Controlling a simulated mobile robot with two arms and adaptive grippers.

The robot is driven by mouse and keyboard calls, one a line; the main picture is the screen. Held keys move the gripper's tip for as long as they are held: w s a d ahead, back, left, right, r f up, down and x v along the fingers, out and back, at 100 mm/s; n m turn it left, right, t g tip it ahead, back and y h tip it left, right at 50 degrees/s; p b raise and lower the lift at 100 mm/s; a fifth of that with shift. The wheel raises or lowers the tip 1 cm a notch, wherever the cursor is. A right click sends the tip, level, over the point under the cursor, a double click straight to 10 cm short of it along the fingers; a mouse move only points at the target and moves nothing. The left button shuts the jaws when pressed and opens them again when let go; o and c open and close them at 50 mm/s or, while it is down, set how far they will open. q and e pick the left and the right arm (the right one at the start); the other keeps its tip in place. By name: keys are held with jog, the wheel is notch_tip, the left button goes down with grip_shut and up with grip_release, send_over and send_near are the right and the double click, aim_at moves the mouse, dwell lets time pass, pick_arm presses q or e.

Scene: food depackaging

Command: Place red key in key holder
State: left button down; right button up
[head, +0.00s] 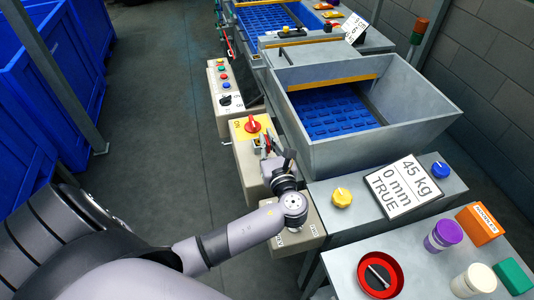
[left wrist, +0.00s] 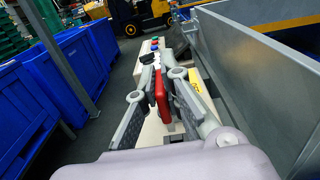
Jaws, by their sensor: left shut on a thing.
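My left gripper (head: 271,152) is beside the near end of the beige control boxes, left of the grey hopper. In the left wrist view its two dark fingers (left wrist: 160,82) are closed on the red key (left wrist: 161,98), which is upright between them. In the head view the key is mostly hidden by the fingers. The beige box (head: 246,158) by the fingertips carries a yellow plate with a red rotary switch (head: 252,125). I cannot make out which part is the key holder. My right gripper is not in view.
The grey hopper (head: 430,117) with a blue base stands close right of the gripper. A yellow knob (head: 342,197), a weight sign (head: 403,188) and a red dish (head: 362,284) are nearer. Blue bins (head: 40,90) line the left; the floor between is clear.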

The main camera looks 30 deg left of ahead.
aim_at(267, 155)
pick_arm(q)
jog(key=shift+f, duration=3)
jog(key=c, duration=1.8)
grip_release()
jog(key=shift+f, duration=0.1)
jog(key=shift+o, duration=0.2)
jog(key=shift+s+d, duration=0.2)
jog(key=shift+d, duration=0.05)
jog(key=b+v, duration=0.2)
jog(key=v, duration=0.9)
jog(key=shift+d+b, duration=0.2)
jog(key=shift+b, duration=0.1)
